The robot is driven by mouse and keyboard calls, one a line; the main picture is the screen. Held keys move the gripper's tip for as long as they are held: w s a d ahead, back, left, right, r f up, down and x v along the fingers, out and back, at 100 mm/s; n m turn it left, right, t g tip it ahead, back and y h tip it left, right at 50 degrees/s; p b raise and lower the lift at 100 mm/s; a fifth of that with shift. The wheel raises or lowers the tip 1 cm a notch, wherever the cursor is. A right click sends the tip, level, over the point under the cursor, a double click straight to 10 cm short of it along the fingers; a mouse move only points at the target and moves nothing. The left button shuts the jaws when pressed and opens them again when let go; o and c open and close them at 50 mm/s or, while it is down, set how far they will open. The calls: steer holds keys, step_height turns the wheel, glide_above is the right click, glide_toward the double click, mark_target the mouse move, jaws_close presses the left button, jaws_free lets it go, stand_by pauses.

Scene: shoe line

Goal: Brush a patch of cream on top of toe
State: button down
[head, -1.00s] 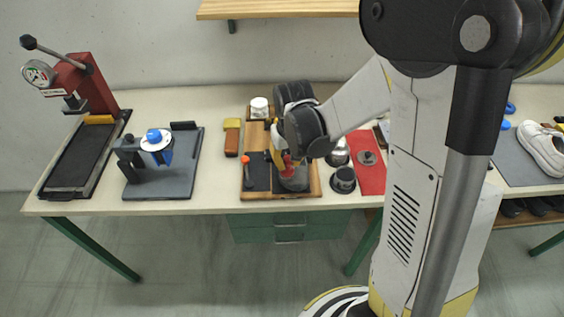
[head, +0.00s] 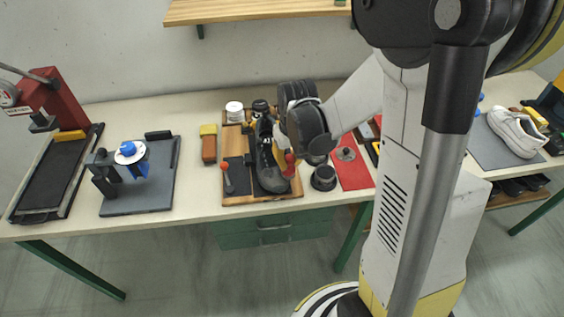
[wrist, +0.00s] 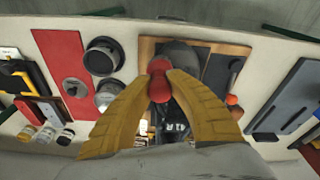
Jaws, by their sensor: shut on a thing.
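A dark shoe (head: 267,160) lies on a wooden-edged board (head: 262,200), its toe toward the front edge of the bench. Its grey toe also shows in the wrist view (wrist: 186,52), partly behind my gripper. My gripper (wrist: 160,82) has yellow fingers shut on a red waisted tool (wrist: 158,67). The red tool also shows in the head view (head: 289,162), at the right side of the shoe. The tool's working end is hidden, and I cannot tell whether it touches the shoe. I cannot make out a cream patch on the toe.
An orange-tipped tool (head: 226,178) lies on the board left of the shoe. A white-lidded jar (head: 234,112) stands behind. A dark round tin (head: 323,178) and a red mat (head: 352,170) are to the right. A blue-topped fixture (head: 130,160) stands left.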

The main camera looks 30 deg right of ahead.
steer(key=shift+s+d+f, duration=0.1)
steer(key=shift+s+d, duration=0.05)
steer(key=shift+d, duration=0.2)
steer(key=w+a+b, duration=0.1)
steer(key=w+a, duration=0.2)
steer(key=a, duration=0.6)
steer(key=shift+s+d+b, duration=0.1)
steer(key=shift+s+d, duration=0.35)
steer(key=shift+d, duration=1.1)
steer(key=shift+s+d+b, duration=0.1)
steer(key=shift+s+d, duration=0.35)
steer(key=shift+d, duration=1.05)
steer(key=shift+s+d+b, duration=0.1)
steer(key=shift+s+d, duration=0.35)
steer(key=shift+d, duration=1.1)
steer(key=w+a, duration=0.2)
steer(key=a, duration=0.6)
steer(key=shift+w+a+b, duration=0.3)
steer(key=shift+w+b, duration=0.05)
steer(key=shift+w, duration=0.05)
steer(key=shift+r, duration=0.25)
steer(key=shift+s+a+r+p, duration=0.15)
steer(key=shift+s+r+p, duration=0.25)
steer(key=shift+r+p, duration=0.45)
steer(key=shift+s+a+r+p, duration=0.1)
steer(key=shift+s+r+p, duration=0.4)
steer(key=shift+r, duration=0.45)
steer(key=shift+s+a+r+p, duration=0.15)
steer(key=shift+s+r+p, duration=0.15)
steer(key=shift+r+p, duration=0.6)
